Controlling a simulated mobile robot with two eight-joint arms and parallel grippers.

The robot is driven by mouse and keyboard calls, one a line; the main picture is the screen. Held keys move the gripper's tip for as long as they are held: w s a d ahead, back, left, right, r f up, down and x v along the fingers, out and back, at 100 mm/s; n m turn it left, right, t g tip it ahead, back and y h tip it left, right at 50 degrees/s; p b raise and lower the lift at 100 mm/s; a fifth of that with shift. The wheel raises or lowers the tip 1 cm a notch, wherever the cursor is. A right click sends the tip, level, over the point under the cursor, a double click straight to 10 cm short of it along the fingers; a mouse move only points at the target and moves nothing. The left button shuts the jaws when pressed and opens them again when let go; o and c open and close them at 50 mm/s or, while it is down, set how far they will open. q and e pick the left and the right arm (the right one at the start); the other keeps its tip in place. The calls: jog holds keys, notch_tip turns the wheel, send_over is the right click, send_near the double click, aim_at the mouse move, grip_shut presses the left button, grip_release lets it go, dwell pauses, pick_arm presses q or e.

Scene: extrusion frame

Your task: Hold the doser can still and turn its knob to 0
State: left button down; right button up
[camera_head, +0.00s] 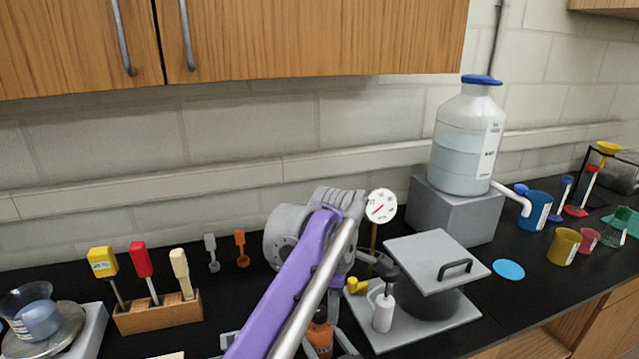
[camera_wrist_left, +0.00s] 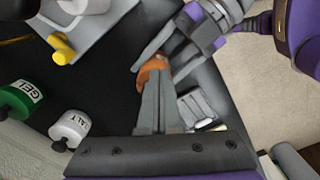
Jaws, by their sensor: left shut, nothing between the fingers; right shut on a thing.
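The doser can (camera_wrist_left: 153,74) shows as a small orange body in the left wrist view. I take the orange container (camera_head: 320,336) low in the head view, partly behind an arm, to be the same can. My left gripper (camera_wrist_left: 157,88) is shut and empty, its tips at the near side of the orange part. I cannot tell whether they touch it. My right gripper (camera_wrist_left: 168,62) comes in from the upper right and is shut on the can. The knob and its number marks cannot be made out, as the fingers hide much of the can.
A green GEL bottle (camera_wrist_left: 15,98) and a white SALT bottle (camera_wrist_left: 69,128) stand nearby. A grey press-like stand (camera_head: 430,325) with a white bottle (camera_head: 382,312) is right of the can. A wooden rack (camera_head: 158,313) stands left. A round gauge (camera_head: 381,206) is behind.

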pick_arm(q)
jog(key=shift+w+a, duration=0.2)
jog(key=shift+a, duration=0.1)
dwell(0.8)
jog(key=shift+w+d, duration=0.15)
jog(key=shift+w, duration=0.6)
notch_tip(320, 180, up, 6)
jog(key=d, duration=0.1)
dwell(0.7)
jog(key=shift+s, duration=0.1)
pick_arm(e)
jog(key=o, duration=1.5)
